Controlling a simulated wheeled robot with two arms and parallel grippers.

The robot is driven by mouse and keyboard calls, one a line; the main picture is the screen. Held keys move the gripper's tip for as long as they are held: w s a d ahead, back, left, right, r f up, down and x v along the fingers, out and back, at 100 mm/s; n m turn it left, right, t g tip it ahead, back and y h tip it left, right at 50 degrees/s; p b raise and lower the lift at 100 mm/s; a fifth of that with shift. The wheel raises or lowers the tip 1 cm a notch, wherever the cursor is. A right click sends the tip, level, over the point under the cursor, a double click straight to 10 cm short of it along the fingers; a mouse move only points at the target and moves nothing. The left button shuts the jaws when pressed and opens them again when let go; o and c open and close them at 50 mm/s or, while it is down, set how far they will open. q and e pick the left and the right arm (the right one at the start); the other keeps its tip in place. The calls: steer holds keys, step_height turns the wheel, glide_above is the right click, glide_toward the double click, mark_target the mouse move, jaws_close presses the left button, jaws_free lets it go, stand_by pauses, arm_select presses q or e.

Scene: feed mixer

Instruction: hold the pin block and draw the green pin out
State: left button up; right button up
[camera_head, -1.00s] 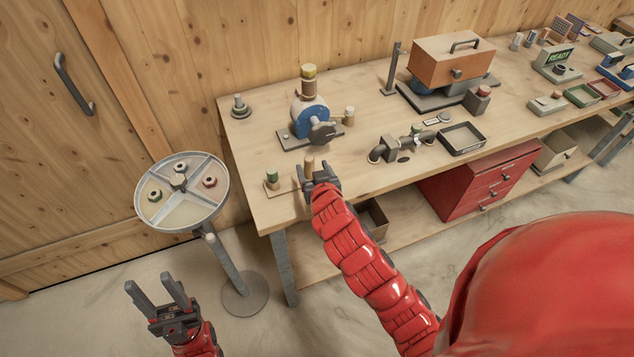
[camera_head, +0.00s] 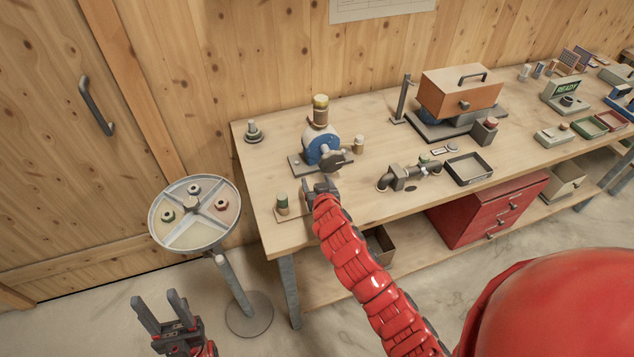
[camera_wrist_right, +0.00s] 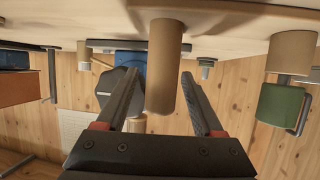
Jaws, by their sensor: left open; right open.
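The pin block appears to be the flat plate (camera_head: 292,214) at the bench's near left corner. A green-topped pin (camera_head: 283,201) stands upright on its left part. In the right wrist view, where the bench is at the top, the green pin (camera_wrist_right: 281,105) is to the right, outside the fingers. A tan post (camera_wrist_right: 165,62) lies between the open fingers of my right gripper (camera_wrist_right: 160,78); contact cannot be told. In the head view my right gripper (camera_head: 321,184) hides that post. My left gripper (camera_head: 157,300) is open and empty, low in front of the bench.
A round divided tray (camera_head: 165,244) on a stand holds several nuts left of the bench. A blue pump-like device (camera_head: 320,150) stands just behind the right gripper. Pipe fittings (camera_head: 404,176) and a shallow grey tray (camera_head: 469,167) are to the right.

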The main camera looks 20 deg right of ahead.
jaws_close()
stand_by(1.3)
